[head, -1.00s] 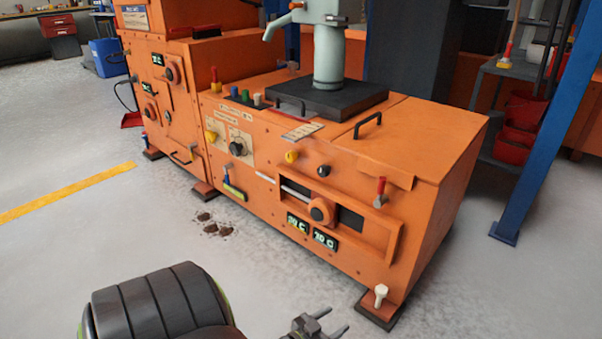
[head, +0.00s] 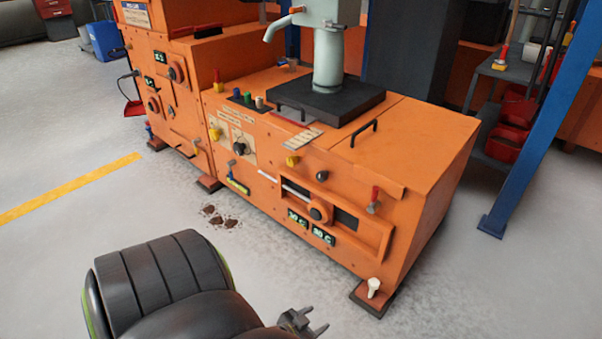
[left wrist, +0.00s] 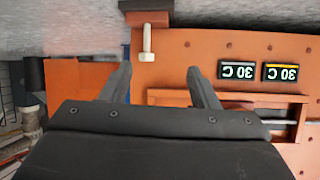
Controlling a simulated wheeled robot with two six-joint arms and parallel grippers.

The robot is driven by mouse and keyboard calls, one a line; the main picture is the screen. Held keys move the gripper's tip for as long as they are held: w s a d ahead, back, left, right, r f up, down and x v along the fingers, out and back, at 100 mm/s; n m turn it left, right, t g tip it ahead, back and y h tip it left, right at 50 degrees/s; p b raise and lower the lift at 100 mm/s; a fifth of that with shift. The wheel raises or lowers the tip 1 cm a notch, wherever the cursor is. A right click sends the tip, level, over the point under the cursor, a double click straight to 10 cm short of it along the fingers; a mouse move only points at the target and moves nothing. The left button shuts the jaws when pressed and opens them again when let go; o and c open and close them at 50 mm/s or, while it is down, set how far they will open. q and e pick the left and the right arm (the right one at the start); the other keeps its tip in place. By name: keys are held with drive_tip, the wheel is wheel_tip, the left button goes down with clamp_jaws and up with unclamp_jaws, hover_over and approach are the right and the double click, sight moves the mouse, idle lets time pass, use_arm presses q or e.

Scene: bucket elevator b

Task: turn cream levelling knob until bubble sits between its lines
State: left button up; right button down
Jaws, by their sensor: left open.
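The cream levelling knob (head: 374,287) stands upright over the foot at the orange machine's near right corner. In the left wrist view, upside down, the cream knob (left wrist: 147,42) shows beyond the fingertips, apart from them. My left gripper (head: 316,319) is at the bottom of the head view, left of the knob and short of it. In the left wrist view my left gripper (left wrist: 158,70) is open and empty. A small yellow-green strip (head: 238,186), perhaps the level vial, sits low on the machine's front; its bubble is too small to make out. My right gripper is not in view.
The orange machine (head: 425,145) carries a slotted panel, a red-handled lever (head: 374,200) and green displays (head: 322,235) left of the knob. A blue post (head: 530,130) stands at the right. Brown debris (head: 220,217) lies on the floor. The floor before the knob is clear.

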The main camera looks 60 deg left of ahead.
use_arm(q)
drive_tip(key=s+r+g+p, duration=0.2)
drive_tip(key=s+r+p, duration=0.1)
drive_tip(key=s+p, duration=0.2)
drive_tip(key=shift+s+d+g+p, duration=0.25)
drive_tip(key=shift+d+p, duration=0.2)
drive_tip(key=shift+p, duration=0.7)
